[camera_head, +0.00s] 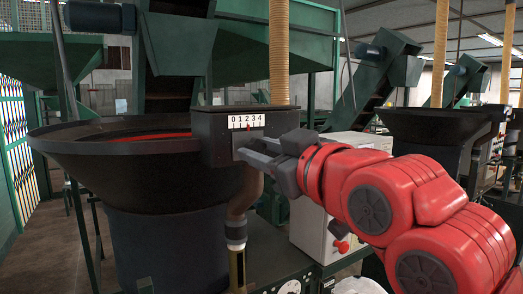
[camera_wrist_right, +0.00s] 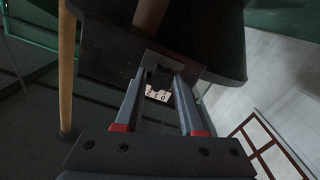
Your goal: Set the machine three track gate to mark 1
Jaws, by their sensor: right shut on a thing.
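The gate (camera_head: 241,141) is a grey plate on the front of a black box (camera_head: 215,128) beside a wide black bowl. A white scale (camera_head: 246,120) marked 0 to 4 is above it, and a small red pointer under the scale seems near 2. The scale also shows, partly, between the fingers in the right wrist view (camera_wrist_right: 157,94). My right gripper (camera_head: 258,151) reaches in from the right at the gate. In the wrist view my right gripper (camera_wrist_right: 160,76) has its fingertips around a dark part of the gate, its grip partly hidden. My left gripper is out of view.
The black bowl (camera_head: 105,150) with a red inside edge is left of the box. A beige hanging tube (camera_head: 279,50) is behind the box. A pale cabinet with a red knob (camera_head: 341,246) stands below my right arm. More machines stand behind.

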